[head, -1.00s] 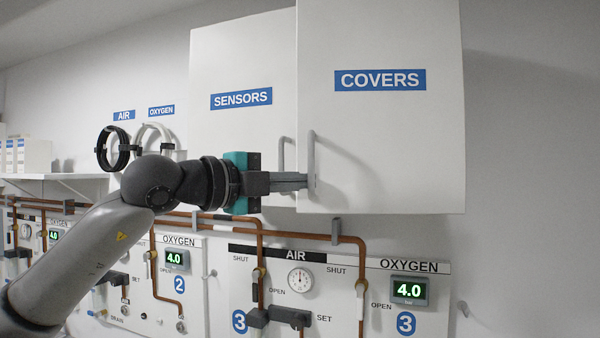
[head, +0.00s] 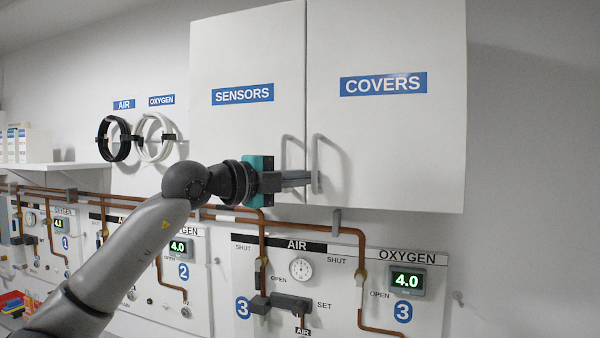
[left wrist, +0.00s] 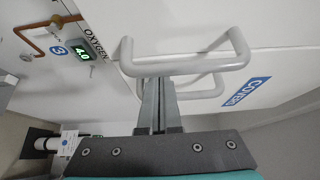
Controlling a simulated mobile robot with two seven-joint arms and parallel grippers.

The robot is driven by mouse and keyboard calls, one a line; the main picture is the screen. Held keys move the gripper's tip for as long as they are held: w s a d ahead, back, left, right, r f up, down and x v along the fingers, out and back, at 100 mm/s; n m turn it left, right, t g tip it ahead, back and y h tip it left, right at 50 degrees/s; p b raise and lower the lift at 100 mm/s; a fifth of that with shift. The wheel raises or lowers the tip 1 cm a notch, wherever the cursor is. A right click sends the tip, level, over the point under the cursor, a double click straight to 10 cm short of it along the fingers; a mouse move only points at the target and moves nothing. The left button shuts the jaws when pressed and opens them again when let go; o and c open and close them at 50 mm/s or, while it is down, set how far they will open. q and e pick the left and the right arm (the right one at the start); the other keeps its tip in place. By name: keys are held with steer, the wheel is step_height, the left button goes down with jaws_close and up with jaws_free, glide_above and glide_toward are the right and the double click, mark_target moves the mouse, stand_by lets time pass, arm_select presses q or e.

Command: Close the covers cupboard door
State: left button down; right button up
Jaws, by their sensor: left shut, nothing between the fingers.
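The covers cupboard door (head: 390,140) is white with a blue COVERS label and a grey bar handle (head: 316,163) near its lower left edge. It now looks flush with the sensors door (head: 245,60) beside it, with only a thin seam between them. My left gripper (head: 310,179) is shut and empty, its fingertips at the covers handle. In the left wrist view the shut fingers (left wrist: 160,105) reach up to the grey handle (left wrist: 190,65); I cannot tell whether they touch it. My right gripper is not in view.
Below the cupboard run copper pipes (head: 230,213) and a gas panel (head: 335,262) with a gauge and a 4.0 display.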

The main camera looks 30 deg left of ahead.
arm_select(q)
steer(key=shift+a+r, duration=0.15)
steer(key=shift+a, duration=0.05)
steer(key=b+v, duration=1.1)
steer(key=v, duration=0.4)
steer(key=shift+s+d, duration=0.15)
